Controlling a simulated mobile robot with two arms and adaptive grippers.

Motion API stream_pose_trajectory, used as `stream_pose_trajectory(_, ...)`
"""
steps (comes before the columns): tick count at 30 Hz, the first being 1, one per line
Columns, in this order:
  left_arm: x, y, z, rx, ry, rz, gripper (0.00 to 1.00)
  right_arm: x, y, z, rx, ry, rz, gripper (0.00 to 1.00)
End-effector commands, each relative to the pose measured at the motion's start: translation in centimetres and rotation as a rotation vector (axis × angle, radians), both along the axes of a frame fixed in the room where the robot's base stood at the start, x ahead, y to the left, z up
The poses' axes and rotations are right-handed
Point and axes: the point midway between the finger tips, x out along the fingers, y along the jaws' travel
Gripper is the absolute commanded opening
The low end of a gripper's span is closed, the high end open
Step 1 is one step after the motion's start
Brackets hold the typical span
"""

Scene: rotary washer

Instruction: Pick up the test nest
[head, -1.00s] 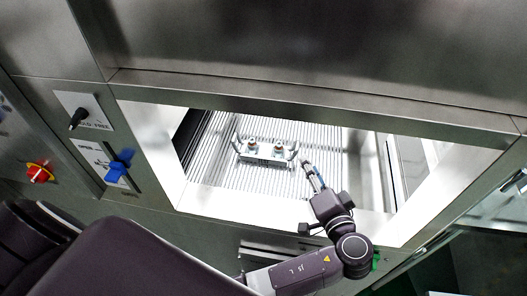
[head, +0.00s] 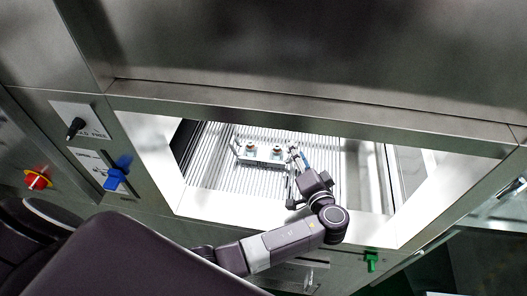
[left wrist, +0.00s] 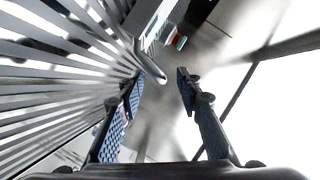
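The test nest (head: 262,157) is a small metal holder with upright ends, carrying two small round pieces on top. It stands on the ribbed floor of the chamber in the head view. My left gripper (head: 297,158) reaches in through the opening and is at the nest's right end. In the left wrist view the two blue-padded fingers (left wrist: 160,82) are apart, with nothing clasped. A rounded metal upright of the nest (left wrist: 150,62) shows just beyond the fingertips, nearer the left finger. Whether they touch cannot be told. My right gripper is not in view.
The bright chamber frame (head: 160,150) surrounds the opening, with its lower edge beneath my left arm. The ribbed floor (head: 215,165) is clear left of the nest. A black knob (head: 76,127), blue handle (head: 115,180), red-yellow switch (head: 38,180) and green handle (head: 372,262) are outside.

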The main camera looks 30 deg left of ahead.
Motion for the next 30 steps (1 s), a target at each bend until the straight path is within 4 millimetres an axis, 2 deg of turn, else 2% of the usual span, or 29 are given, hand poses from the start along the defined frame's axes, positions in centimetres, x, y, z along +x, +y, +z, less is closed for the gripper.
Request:
stream_pose_trajectory(5, -0.02, -0.03, -0.06, -0.001, 0.001, -0.001, 0.31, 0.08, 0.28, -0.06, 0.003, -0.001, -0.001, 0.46)
stream_pose_trajectory(13, -0.05, -0.04, -0.05, -0.001, 0.001, -0.001, 0.01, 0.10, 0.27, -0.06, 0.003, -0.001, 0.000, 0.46)
stream_pose_trajectory(30, -0.05, -0.01, -0.01, 0.002, 0.001, 0.000, 0.00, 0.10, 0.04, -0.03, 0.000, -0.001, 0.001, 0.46)
